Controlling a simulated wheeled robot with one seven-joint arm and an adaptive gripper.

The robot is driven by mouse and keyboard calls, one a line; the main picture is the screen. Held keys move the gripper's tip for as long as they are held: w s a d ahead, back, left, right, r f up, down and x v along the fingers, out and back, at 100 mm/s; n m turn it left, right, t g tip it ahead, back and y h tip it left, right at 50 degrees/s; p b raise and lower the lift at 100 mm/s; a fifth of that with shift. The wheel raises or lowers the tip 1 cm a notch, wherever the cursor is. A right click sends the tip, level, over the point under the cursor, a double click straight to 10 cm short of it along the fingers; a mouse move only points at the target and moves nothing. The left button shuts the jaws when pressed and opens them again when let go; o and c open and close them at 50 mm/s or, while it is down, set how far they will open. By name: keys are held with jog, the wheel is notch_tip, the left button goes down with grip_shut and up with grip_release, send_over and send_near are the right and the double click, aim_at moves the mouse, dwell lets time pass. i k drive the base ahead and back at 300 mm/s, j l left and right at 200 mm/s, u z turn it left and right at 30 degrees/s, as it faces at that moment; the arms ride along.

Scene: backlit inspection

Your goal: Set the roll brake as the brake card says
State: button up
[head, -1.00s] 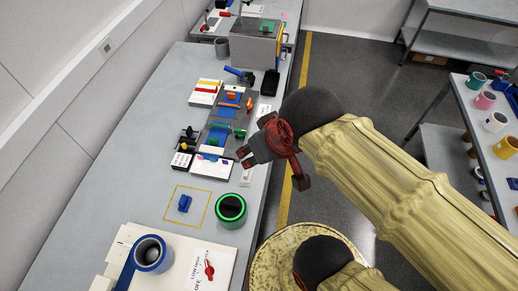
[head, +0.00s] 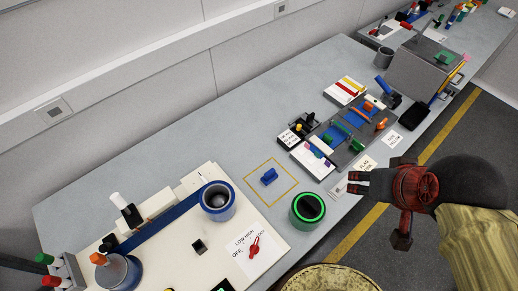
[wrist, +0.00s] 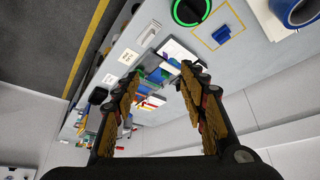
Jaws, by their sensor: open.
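A red pointer knob (head: 254,247) sits on a white dial plate (head: 240,258) with LOW, HIGH and OFF lettering, on a cream board (head: 180,262). A further word on the dial is too small to read. A blue-rimmed cylinder (head: 217,201) stands on the board, with a blue strip (head: 158,228) running from it to another roll (head: 118,271). Small printed cards (head: 366,164) lie near the bench edge; I cannot tell which is the brake card. My gripper (head: 356,183) is open and empty above the bench's front edge, well right of the knob. It shows open in the wrist view (wrist: 155,95).
A green-rimmed black cup (head: 307,209) stands between my gripper and the board. A blue block (head: 269,176) lies inside a yellow outlined square. A grey tray (head: 352,128) with coloured parts and a grey box (head: 425,72) stand farther back. Bare bench (head: 205,140) lies along the wall side.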

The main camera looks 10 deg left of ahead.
aim_at(254, 248)
jog(key=k+u, duration=0.1)
jog(key=u, duration=3)
jog(key=k+z, duration=0.1)
jog(key=z, duration=0.35)
